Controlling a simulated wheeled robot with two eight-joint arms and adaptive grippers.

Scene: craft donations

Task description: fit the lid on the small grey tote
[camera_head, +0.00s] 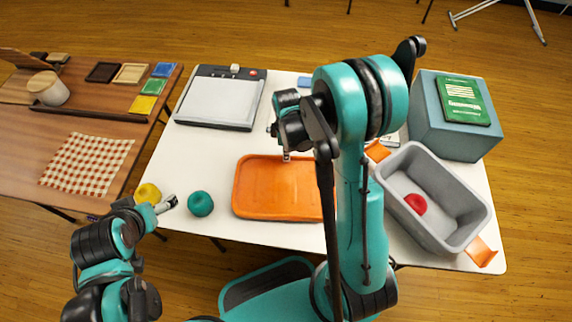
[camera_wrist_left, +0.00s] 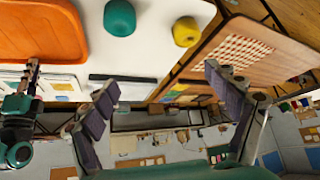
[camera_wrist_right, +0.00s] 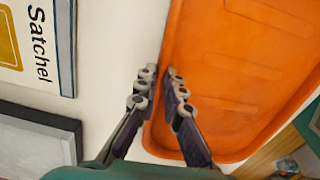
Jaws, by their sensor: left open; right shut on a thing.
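The small grey tote (camera_head: 405,170) stands open at the right of the white table, with orange handles and a red ball (camera_head: 415,204) inside. The orange lid (camera_head: 268,205) lies flat, left of the tote; my right arm hides its right part. My right gripper (camera_head: 287,155) is shut on the lid's far rim; the right wrist view shows the fingers (camera_wrist_right: 161,76) either side of the lid edge (camera_wrist_right: 178,60). I cannot tell whether the lid touches the table. My left gripper (camera_head: 165,204) is open and empty near the table's left front edge.
A teal ball (camera_head: 200,203) and a yellow ball (camera_head: 148,193) are near my left gripper. A paper trimmer (camera_head: 218,100) lies at the back left. A blue-grey box (camera_head: 450,135) with a green packet (camera_head: 463,101) stands behind the tote. A wooden table (camera_head: 65,130) is at left.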

